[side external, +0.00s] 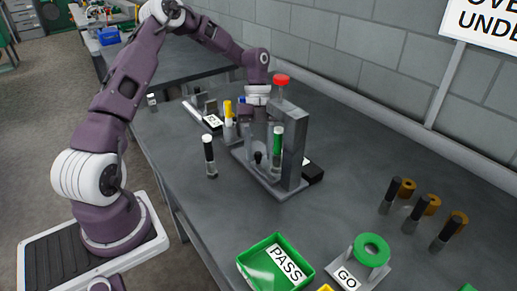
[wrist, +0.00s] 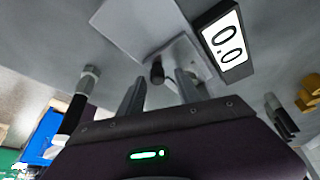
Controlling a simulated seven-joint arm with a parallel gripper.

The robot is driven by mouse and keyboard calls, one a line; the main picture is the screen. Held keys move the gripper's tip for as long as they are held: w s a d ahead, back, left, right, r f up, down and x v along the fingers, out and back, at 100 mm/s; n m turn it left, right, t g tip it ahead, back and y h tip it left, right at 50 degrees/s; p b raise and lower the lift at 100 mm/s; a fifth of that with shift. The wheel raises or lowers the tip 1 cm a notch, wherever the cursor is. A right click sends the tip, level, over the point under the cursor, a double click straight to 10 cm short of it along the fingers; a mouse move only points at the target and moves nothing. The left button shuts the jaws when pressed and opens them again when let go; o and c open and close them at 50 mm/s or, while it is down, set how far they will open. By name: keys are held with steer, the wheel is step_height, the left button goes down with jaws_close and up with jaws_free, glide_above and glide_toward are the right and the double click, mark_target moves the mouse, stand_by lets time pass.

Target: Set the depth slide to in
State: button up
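The grey crimper stand (side external: 292,150) with a red top knob (side external: 281,80) stands on the bench. A small black knob (side external: 258,157), which looks like the depth slide's handle, rises from its base; the slide's setting is not readable. My gripper (side external: 257,138) points down just above this knob, partly hidden by the stand. In the wrist view, my gripper's (wrist: 160,92) two fingers are apart, with the black knob (wrist: 157,72) showing in the gap between them. I cannot tell whether they touch it.
A green-capped vial (side external: 277,142) stands at the crimper. A black-and-white vial (side external: 210,155) stands left of it. A display reading 0.0 (wrist: 225,42) lies close by. The green PASS tray (side external: 250,262), GO gauge (side external: 345,268) and several dark vials with brown rings (side external: 433,203) are in front and right.

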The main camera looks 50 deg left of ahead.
steer(key=shift+a+r, duration=0.1)
steer(key=v, duration=0.7)
steer(key=s+d+r+n+t+y, duration=0.1)
steer(key=s+d+r+n+y, duration=0.3)
steer(key=s+d+r+n, duration=0.7)
steer(key=s+d+r+n+t, duration=0.1)
steer(key=s+n+t, duration=0.2)
steer(key=s+n, duration=0.3)
steer(key=s+d+r+n+t, duration=0.1)
steer(key=s+d+n+t, duration=0.1)
steer(key=s+n+t, duration=0.2)
steer(key=s+n, duration=0.2)
steer(key=s, duration=0.2)
steer(key=shift+r, duration=0.4)
